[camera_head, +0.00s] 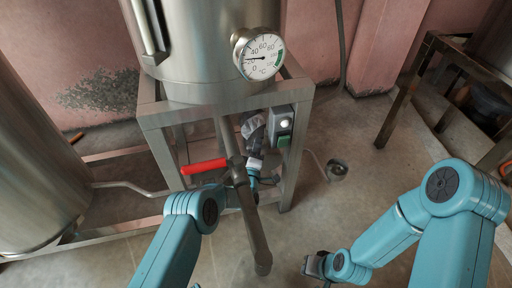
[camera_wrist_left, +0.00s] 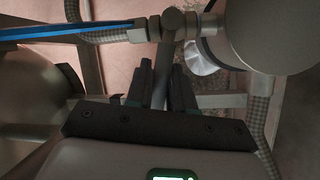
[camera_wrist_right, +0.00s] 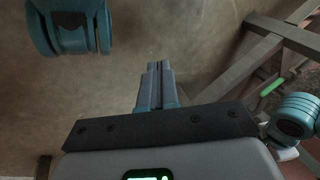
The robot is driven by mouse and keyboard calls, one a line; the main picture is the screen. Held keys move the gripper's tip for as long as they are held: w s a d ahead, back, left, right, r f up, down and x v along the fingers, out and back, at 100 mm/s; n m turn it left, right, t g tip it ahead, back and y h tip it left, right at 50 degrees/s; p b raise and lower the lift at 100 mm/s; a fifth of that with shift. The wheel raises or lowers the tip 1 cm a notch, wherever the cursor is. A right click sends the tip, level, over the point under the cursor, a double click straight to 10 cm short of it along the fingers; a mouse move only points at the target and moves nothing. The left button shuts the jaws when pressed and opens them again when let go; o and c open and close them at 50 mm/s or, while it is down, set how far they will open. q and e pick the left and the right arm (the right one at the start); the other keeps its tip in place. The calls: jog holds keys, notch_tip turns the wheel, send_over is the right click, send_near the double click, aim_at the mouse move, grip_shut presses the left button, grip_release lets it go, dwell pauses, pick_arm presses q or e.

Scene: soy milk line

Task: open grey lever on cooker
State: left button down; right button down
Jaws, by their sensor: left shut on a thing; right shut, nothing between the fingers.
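The cooker (camera_head: 195,50) is a steel tank on a steel frame, with a steel pipe (camera_head: 252,215) running down in front. In the left wrist view a grey rod, seemingly the grey lever (camera_wrist_left: 163,65), hangs from a pipe joint and runs down between my left fingers. My left gripper (camera_wrist_left: 160,88) is shut on it. In the head view that gripper is mostly hidden behind the pipe. A red lever (camera_head: 204,166) sticks out left of the pipe, and a blue lever (camera_wrist_left: 70,30) shows in the left wrist view. My right gripper (camera_wrist_right: 157,72) is shut and empty, low over the floor.
A dial gauge (camera_head: 259,55) and a grey switch box (camera_head: 281,125) with a green part sit at the cooker's right. Another steel tank (camera_head: 35,160) stands at the left. A metal table frame (camera_head: 420,75) is at the right. The floor between is mostly clear.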

pick_arm(q)
jog(key=c, duration=1.1)
grip_release()
jog(key=s+p, duration=0.2)
jog(key=s, duration=0.3)
jog(key=s+a+f+p, duration=0.1)
jog(key=s+p, duration=0.2)
jog(key=s, duration=0.3)
jog(key=s+a+p, duration=0.1)
jog(key=s+p, duration=0.1)
jog(key=s, duration=0.3)
jog(key=shift+s+f, duration=0.15)
jog(key=shift+f, duration=0.05)
pick_arm(e)
jog(key=s+a+r+g, duration=0.1)
jog(key=s+r, duration=0.3)
jog(key=r, duration=0.3)
jog(key=shift+g+y, duration=0.3)
jog(key=shift+a, duration=0.1)
